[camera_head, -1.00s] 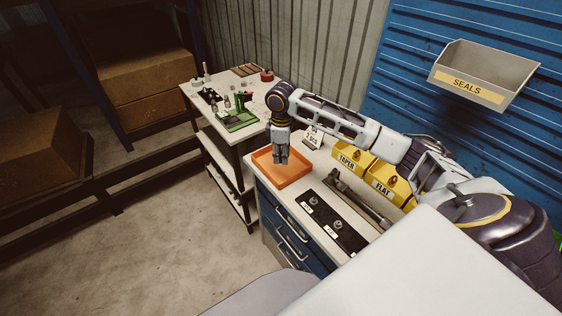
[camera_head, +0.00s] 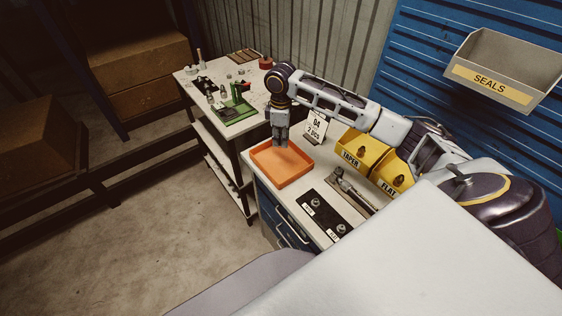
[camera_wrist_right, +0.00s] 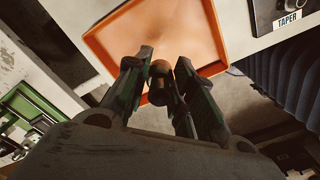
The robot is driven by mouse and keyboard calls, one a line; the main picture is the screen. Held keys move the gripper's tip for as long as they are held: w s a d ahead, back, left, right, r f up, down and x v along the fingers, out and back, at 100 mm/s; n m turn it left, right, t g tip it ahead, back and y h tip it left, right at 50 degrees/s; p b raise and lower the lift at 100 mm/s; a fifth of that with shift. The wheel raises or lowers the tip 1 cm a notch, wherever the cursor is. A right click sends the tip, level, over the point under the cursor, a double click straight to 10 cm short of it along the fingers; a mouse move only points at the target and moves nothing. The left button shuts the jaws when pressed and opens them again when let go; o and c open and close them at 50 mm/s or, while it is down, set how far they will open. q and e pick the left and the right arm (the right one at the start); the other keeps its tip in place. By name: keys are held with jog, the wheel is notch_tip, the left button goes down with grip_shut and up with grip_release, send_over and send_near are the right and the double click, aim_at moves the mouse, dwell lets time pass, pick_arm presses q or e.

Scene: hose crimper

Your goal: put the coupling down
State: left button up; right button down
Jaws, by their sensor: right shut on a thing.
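My right gripper (camera_head: 281,141) hangs pointing down over the far part of the orange tray (camera_head: 283,178) on the blue cabinet's worktop. In the right wrist view my right gripper (camera_wrist_right: 166,80) has its two fingers on either side of a small brownish metal coupling (camera_wrist_right: 159,70) and is shut on it. The orange tray (camera_wrist_right: 190,30) lies beyond the fingertips and looks empty there. Whether the coupling touches the tray I cannot tell. In the head view the coupling is too small to make out. My left gripper does not show.
Yellow TAPER (camera_head: 353,152) and FLAT (camera_head: 388,178) bins stand to the right. A black strip (camera_head: 325,214) with two small fittings lies in front of the tray. A sign card (camera_head: 315,127) stands behind it. A second bench with a green device (camera_head: 234,108) is at the left.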

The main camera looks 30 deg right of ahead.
send_over(281, 162)
jog(key=shift+f, duration=2.55)
jog(key=shift+s, duration=0.1)
jog(key=shift+f+p, duration=0.5)
jog(key=shift+f, duration=2)
jog(key=c, duration=1.2)
grip_release()
jog(key=shift+f, duration=0.1)
notch_tip(281, 162, up, 12)
jog(key=shift+r+b, duration=0.15)
jog(key=shift+b, duration=0.5)
